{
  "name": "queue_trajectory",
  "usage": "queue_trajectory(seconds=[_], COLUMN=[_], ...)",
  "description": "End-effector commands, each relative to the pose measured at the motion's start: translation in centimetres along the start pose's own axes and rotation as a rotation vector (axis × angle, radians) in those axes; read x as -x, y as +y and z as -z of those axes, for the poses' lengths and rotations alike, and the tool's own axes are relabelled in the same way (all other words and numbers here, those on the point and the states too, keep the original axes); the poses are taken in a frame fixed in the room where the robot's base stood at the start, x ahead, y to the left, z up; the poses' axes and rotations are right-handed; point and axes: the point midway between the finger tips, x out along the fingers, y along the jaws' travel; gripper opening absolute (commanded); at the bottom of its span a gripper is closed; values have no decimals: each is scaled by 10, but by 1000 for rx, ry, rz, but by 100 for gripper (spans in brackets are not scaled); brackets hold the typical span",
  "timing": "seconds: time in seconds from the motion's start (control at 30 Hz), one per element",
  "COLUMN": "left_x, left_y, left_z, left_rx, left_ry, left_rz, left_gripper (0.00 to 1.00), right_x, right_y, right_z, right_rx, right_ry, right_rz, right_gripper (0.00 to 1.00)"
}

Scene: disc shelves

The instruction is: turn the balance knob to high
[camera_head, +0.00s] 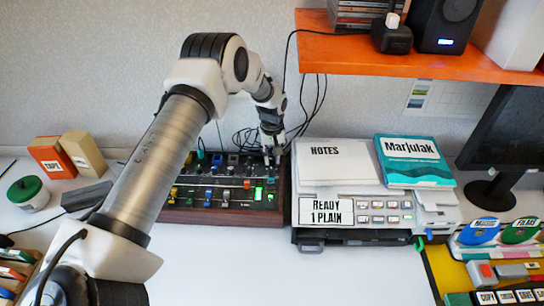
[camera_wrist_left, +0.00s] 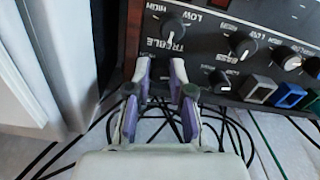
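The dark mixer panel (camera_head: 228,215) with a wooden edge and several coloured controls lies on the white table. My left gripper (camera_head: 272,158) reaches down at its back right corner. In the left wrist view my left gripper (camera_wrist_left: 161,71) is open, its two purple-padded fingers apart over the panel's edge. Just beyond the tips is a black knob (camera_wrist_left: 172,28) marked TREBLE, with HIGH and LOW by it. A BASS knob (camera_wrist_left: 242,43) and a smaller black knob (camera_wrist_left: 220,79) sit to the right. I cannot read a balance label. My right gripper is out of view.
A white machine (camera_head: 363,235) bearing a NOTES stack (camera_head: 333,163) and a teal book (camera_head: 413,160) stands close on the mixer's right. Black cables (camera_head: 243,138) lie behind the mixer. An orange shelf (camera_head: 400,58) hangs above. Orange and tan boxes stand left.

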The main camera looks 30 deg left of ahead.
Motion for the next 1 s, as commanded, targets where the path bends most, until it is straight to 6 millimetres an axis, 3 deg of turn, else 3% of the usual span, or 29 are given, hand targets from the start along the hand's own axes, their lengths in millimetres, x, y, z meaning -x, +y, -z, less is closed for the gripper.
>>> queue_trajectory(seconds=[0.47, 1.0], left_x=[-1, -2], left_y=[0, -1], left_z=[0, 0], left_rx=[-59, -444], left_ry=[-1, -1], left_rz=[0, 0], left_gripper=[0, 0], right_x=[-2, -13], right_y=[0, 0], right_z=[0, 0], right_rx=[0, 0], right_ry=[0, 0], right_rz=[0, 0], right_gripper=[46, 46])
